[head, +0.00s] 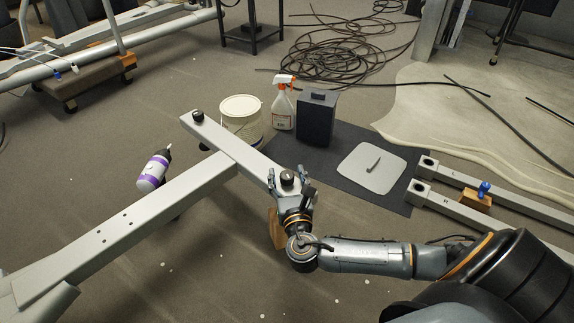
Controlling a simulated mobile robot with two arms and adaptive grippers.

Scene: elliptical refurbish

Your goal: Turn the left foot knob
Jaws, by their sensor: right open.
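A grey T-shaped metal frame (130,208) lies across the floor, with a crossbar (226,143) at its far end. A black foot knob (198,116) sits on the crossbar's far left end. Another black foot knob (288,177) sits at the crossbar's near right end. My right gripper (287,180) is at this nearer knob, its fingers open on either side of it. I cannot tell whether the fingers touch the knob. A wooden block (277,229) shows under that end, partly hidden by my right gripper. My left gripper is not in view.
A purple-and-white bottle (154,171) lies left of the crossbar. A white bucket (242,121), spray bottle (283,104) and black box (316,118) stand behind it. A dark mat (340,140) holds a grey pad (366,178). Metal bars (500,208) lie at the right.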

